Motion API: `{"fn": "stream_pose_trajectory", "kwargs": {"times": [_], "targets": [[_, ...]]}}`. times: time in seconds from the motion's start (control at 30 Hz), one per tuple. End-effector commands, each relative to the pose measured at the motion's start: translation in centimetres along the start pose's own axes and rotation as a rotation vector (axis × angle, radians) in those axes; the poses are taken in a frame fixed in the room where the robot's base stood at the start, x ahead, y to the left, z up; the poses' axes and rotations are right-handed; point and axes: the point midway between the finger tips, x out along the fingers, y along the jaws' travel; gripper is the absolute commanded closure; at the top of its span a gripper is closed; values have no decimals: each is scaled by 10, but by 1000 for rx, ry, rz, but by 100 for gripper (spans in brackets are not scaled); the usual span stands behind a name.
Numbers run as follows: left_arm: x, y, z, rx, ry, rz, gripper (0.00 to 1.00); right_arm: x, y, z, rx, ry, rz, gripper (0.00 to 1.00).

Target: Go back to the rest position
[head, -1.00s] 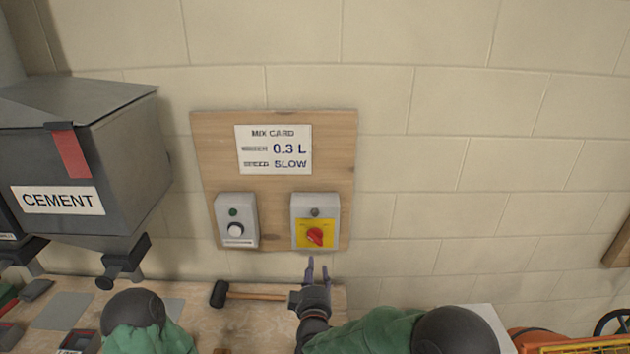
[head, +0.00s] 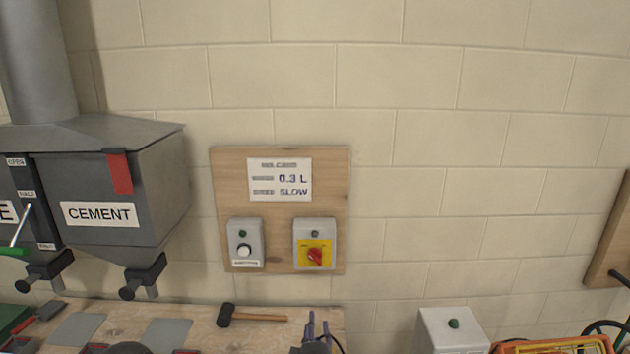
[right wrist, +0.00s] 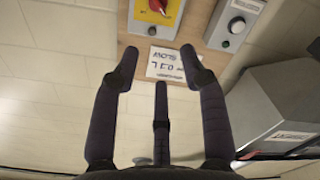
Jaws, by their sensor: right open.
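My right gripper (head: 316,328) shows at the bottom of the head view, its fingers pointing up below the wooden board (head: 285,208). In the right wrist view its dark fingers (right wrist: 160,68) are spread apart with nothing between them. It is apart from the red rotary switch (head: 314,256) on its yellow plate, which also shows at the top of the right wrist view (right wrist: 157,6). My left gripper is not in view.
The board also carries the mix card (head: 280,180), reading 0.3 L and SLOW, and a grey box with a white knob (head: 245,250). The cement hopper (head: 110,190) hangs at the left. A mallet (head: 250,317) lies on the bench. A grey box (head: 452,330) stands right.

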Motion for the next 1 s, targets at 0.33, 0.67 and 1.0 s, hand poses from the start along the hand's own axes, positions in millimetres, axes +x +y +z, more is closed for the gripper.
{"fn": "stream_pose_trajectory", "kwargs": {"times": [0.33,0.67,1.0], "targets": [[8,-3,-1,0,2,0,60,-5,-39,65,115,-106,-150,56],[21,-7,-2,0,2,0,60,-46,-107,179,355,-366,-390,56],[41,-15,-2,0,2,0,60,-193,-191,319,785,-952,-647,56]]}}
